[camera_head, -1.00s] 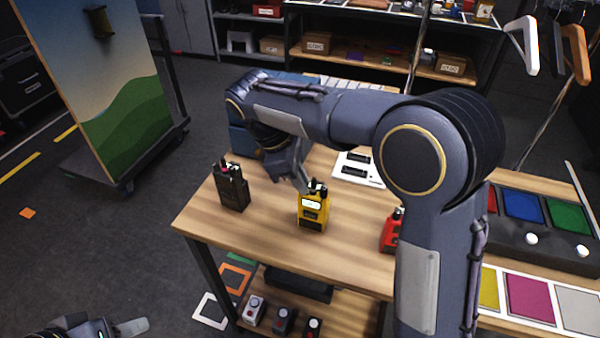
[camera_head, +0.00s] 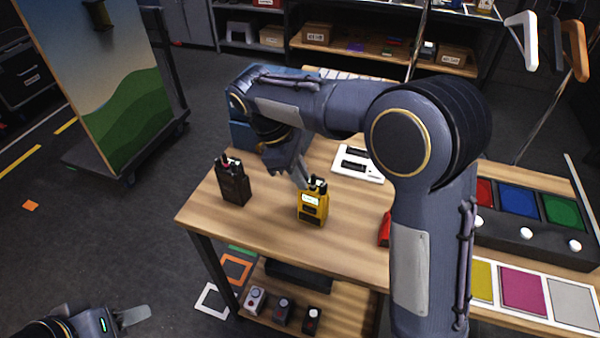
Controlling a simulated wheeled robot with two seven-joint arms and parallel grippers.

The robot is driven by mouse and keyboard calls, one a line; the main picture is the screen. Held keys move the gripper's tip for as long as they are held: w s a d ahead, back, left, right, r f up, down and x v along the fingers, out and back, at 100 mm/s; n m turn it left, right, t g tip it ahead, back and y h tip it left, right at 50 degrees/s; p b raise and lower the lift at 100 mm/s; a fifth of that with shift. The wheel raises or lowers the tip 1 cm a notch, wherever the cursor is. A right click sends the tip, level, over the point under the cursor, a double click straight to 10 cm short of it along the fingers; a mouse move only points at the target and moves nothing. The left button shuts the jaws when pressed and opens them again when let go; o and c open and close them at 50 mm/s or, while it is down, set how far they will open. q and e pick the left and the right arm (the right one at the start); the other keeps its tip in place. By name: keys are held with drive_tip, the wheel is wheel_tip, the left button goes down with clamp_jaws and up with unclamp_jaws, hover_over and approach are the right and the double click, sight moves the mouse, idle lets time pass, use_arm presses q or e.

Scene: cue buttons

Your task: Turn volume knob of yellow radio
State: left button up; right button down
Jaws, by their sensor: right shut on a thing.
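The yellow radio (camera_head: 312,207) stands upright on the wooden table, with dark knobs on its top. My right gripper (camera_head: 304,182) reaches down to the top of the yellow radio from behind and left. It is shut on a knob there, though the fingertips and knob are small and partly hidden. My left gripper (camera_head: 134,316) is at the bottom left, away from the table, and its finger gap does not show clearly.
A black radio (camera_head: 233,184) stands left of the yellow one. A red radio (camera_head: 384,230) is partly hidden behind my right arm. A white panel (camera_head: 372,176) lies behind. Colored panels (camera_head: 520,200) are at the right. Small boxes (camera_head: 283,309) sit on the lower shelf.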

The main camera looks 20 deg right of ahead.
idle(0.4)
drive_tip(key=c, duration=1.4)
unclamp_jaws()
drive_tip(key=v, duration=0.7)
drive_tip(key=shift+r, duration=0.4)
drive_tip(key=shift+a, duration=0.1)
